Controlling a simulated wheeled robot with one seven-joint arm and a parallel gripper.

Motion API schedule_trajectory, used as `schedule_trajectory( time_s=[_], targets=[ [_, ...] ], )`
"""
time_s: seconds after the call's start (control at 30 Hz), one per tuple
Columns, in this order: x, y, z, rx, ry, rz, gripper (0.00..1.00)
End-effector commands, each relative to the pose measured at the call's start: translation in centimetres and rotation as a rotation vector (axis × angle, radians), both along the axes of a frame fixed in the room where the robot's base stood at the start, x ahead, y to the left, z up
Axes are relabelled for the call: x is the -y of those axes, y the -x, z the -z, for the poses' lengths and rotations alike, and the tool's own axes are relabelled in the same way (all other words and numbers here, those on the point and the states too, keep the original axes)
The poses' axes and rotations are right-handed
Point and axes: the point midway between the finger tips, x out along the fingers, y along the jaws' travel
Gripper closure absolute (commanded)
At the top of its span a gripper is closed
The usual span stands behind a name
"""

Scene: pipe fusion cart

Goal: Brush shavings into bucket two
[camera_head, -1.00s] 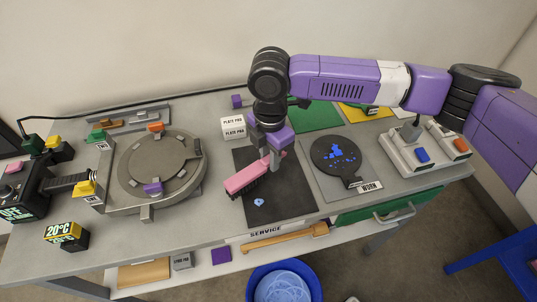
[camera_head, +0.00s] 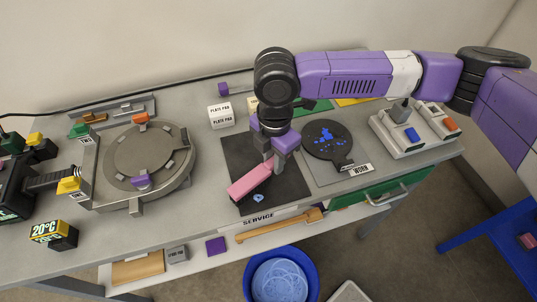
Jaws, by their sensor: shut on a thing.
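My gripper (camera_head: 269,162) is shut on a pink brush (camera_head: 250,182) and points down over a black mat (camera_head: 235,152) on the bench. The brush lies at a slant, its bristle side down and mostly hidden. I cannot tell whether the bristles touch the mat. A small blue shaving (camera_head: 258,198) lies on the mat just in front of the brush, near the bench's front edge. A blue bucket (camera_head: 310,268) holding pale blue coils (camera_head: 280,282) stands on the floor below that edge. I see no number on it.
A black round pad with blue specks (camera_head: 323,137) lies right of the mat, by a WORN label (camera_head: 360,169). A round grey fixture (camera_head: 148,157) stands left. A wooden-handled tool (camera_head: 280,226) lies on the lower shelf. A blue stand (camera_head: 480,225) is at right.

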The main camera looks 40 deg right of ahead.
Motion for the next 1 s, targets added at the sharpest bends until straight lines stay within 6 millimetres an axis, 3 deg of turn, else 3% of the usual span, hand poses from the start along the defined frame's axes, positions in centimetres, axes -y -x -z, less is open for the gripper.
schedule_trajectory(
  time_s=[1.0],
  targets=[
    [0.2,6.5,0.0,0.0,-0.001,0.0,1.0]
  ],
)
